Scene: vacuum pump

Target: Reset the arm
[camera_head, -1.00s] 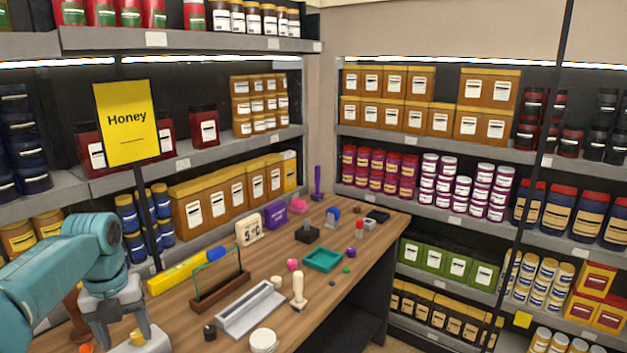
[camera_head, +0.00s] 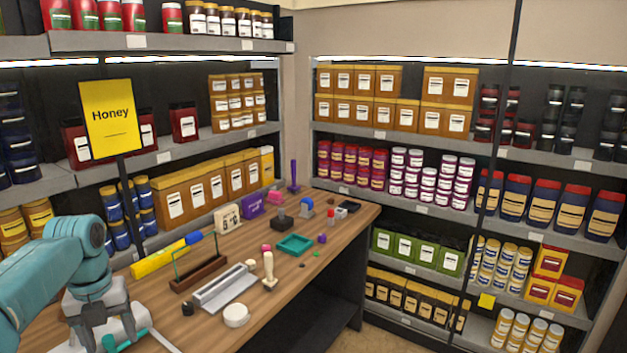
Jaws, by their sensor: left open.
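My left arm comes in from the left edge, teal with a pale grey wrist. My left gripper (camera_head: 110,345) is low at the bottom left, pointing down over the near-left end of the wooden table (camera_head: 290,315). Its jaws are open, and their tips are partly cut off by the bottom edge. A small teal thing shows between or just behind the jaws; I cannot tell what it is. My right arm and right gripper are not in view.
The table holds a grey tray (camera_head: 224,294), a white round lid (camera_head: 236,316), a cream-handled stamp (camera_head: 269,270), a teal tray (camera_head: 294,245), a yellow tube (camera_head: 160,258) and a brown wooden stand (camera_head: 199,273). Stocked shelves line both walls. A yellow Honey sign (camera_head: 111,116) stands behind the table.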

